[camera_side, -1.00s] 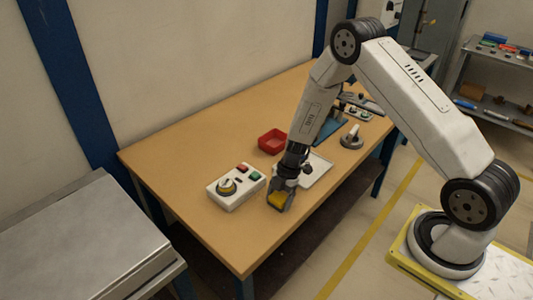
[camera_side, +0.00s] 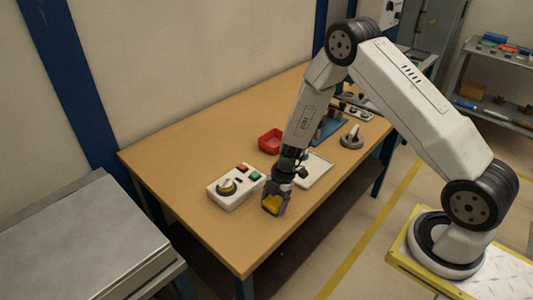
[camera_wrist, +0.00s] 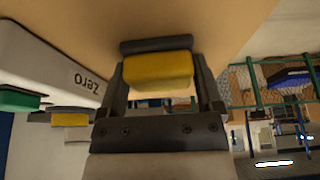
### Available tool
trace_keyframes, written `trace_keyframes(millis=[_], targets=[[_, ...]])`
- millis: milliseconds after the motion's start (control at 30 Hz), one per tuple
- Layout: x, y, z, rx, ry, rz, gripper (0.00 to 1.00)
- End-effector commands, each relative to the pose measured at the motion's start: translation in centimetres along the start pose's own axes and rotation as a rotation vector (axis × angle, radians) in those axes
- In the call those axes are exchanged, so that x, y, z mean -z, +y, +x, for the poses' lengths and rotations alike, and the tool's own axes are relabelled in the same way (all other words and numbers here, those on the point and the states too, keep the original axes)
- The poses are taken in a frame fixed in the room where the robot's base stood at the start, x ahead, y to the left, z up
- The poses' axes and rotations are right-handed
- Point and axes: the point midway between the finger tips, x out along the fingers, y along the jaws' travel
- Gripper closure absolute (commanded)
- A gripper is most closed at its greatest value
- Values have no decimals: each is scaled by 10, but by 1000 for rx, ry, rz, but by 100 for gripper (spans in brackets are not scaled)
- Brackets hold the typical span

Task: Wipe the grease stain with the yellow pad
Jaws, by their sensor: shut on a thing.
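The yellow pad (camera_side: 272,204) is held between the fingers of my gripper (camera_side: 275,198), low over the front part of the wooden table. In the wrist view the yellow pad (camera_wrist: 158,70) fills the space between the two dark fingers of my gripper (camera_wrist: 160,84), with a dark strip along its far edge. I cannot tell whether the pad touches the tabletop. No grease stain can be made out; the pad and gripper may hide it.
A white control box (camera_side: 236,188) with a knob and red and green buttons stands just left of my gripper. A white tray (camera_side: 318,172) and a red bin (camera_side: 271,140) are behind it. The table (camera_side: 225,240) is bare toward the front left.

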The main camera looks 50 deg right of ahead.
Motion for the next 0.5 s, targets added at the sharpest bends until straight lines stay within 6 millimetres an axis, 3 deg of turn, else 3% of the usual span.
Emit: trace_keyframes(millis=[167,300,500], targets=[[16,-1,7,2,-1,-1,71],[23,0,-17,-3,-1,-1,71],[29,0,-32,-1,-1,0,71]])
